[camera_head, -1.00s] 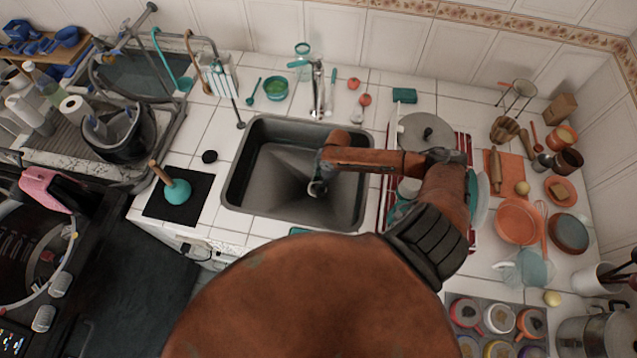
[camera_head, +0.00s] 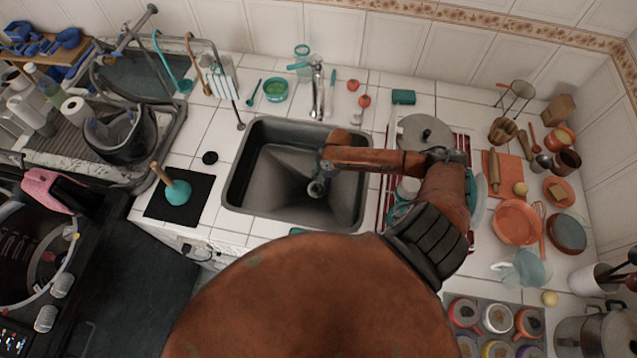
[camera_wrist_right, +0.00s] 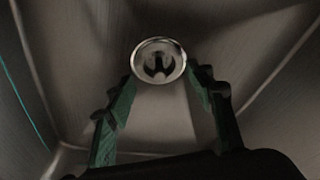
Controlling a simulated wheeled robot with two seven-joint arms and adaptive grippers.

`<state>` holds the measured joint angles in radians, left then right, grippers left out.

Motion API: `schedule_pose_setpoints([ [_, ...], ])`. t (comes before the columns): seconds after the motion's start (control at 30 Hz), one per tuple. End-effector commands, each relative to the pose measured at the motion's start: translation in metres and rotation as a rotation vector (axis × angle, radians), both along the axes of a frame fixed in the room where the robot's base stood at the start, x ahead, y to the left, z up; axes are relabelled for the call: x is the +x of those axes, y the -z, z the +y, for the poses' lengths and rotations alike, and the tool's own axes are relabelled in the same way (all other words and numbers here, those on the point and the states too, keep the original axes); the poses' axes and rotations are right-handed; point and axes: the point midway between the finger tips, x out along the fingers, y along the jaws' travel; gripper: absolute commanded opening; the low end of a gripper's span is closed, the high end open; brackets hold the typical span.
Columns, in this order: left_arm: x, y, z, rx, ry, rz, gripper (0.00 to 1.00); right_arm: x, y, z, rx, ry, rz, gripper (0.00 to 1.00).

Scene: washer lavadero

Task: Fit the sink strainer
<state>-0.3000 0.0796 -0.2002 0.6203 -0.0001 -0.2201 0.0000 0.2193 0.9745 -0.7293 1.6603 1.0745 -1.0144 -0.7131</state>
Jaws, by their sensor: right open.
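A round, shiny metal cup with a bright rim (camera_wrist_right: 158,61) is at the bottom of the sink (camera_head: 262,180). It also shows in the head view (camera_head: 316,189). Its inside is dark, with a dark shape in it. I cannot tell whether this is the strainer seated in the drain or the bare drain. My right gripper (camera_wrist_right: 162,88) is open, with its green-padded fingers on either side of the rim's lower part. In the head view the right gripper (camera_head: 319,176) is down inside the sink, partly hidden by its own arm. My left gripper is out of view.
The faucet (camera_head: 317,90) stands behind the sink. A dish rack with a pot lid (camera_head: 424,131) is to the right, beneath my arm.

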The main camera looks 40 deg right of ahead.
Motion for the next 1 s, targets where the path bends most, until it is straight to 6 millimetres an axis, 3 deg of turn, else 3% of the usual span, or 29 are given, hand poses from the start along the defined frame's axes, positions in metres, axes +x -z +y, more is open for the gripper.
schedule_pose_setpoints([
  [1.0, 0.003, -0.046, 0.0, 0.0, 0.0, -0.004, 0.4, -0.005, -0.048, -0.011, 0.0, -0.001, 0.0, 0.49],
])
